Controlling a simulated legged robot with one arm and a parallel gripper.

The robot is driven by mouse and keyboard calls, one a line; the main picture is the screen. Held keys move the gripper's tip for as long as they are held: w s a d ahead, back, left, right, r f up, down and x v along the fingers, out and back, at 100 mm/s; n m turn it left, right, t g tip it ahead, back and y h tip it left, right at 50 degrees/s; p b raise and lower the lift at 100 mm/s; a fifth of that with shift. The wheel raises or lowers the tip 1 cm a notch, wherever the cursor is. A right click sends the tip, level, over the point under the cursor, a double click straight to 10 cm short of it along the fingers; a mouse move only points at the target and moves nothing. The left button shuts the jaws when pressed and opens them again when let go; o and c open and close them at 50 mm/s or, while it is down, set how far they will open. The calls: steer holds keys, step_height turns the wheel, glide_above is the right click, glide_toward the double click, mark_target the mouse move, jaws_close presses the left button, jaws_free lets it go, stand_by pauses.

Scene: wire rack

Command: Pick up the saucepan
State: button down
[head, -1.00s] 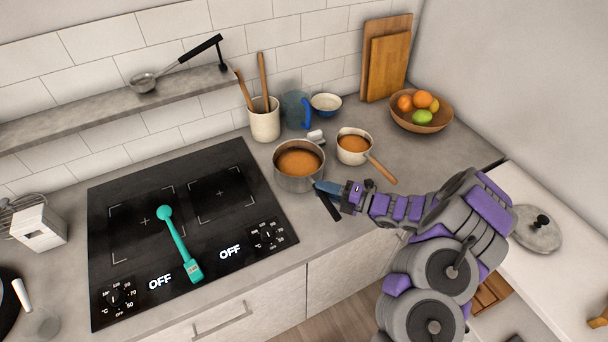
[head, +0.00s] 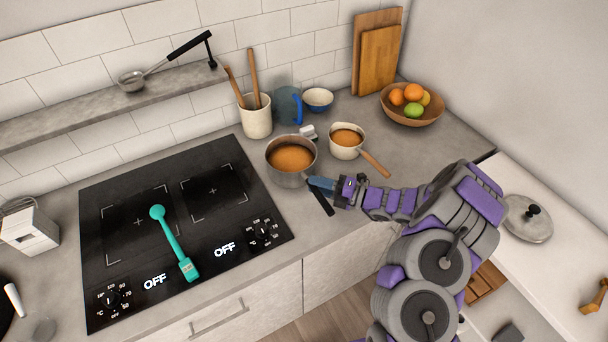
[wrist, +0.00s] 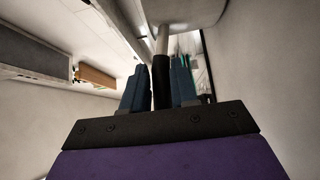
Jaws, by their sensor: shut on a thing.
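A steel saucepan (head: 291,174) filled with an orange-brown liquid is upright at the counter, just right of the cooktop. Whether its base touches the counter is hard to tell. Its black handle (head: 321,202) points toward the front right. My gripper (head: 322,185) is shut on this handle. In the wrist view the two blue fingers of my gripper (wrist: 160,88) stand on either side of the black handle (wrist: 161,82); the pan's underside (wrist: 185,12) shows at the top. A smaller cream saucepan (head: 345,151) with a wooden handle and similar contents stands behind to the right.
The black cooktop (head: 190,210) lies left, with a teal utensil (head: 171,235) on it. A utensil crock (head: 256,120), blue jug (head: 288,104), small bowl (head: 318,99) and fruit bowl (head: 412,112) stand behind. A lid (head: 528,222) lies at right.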

steer(key=shift+r, duration=0.25)
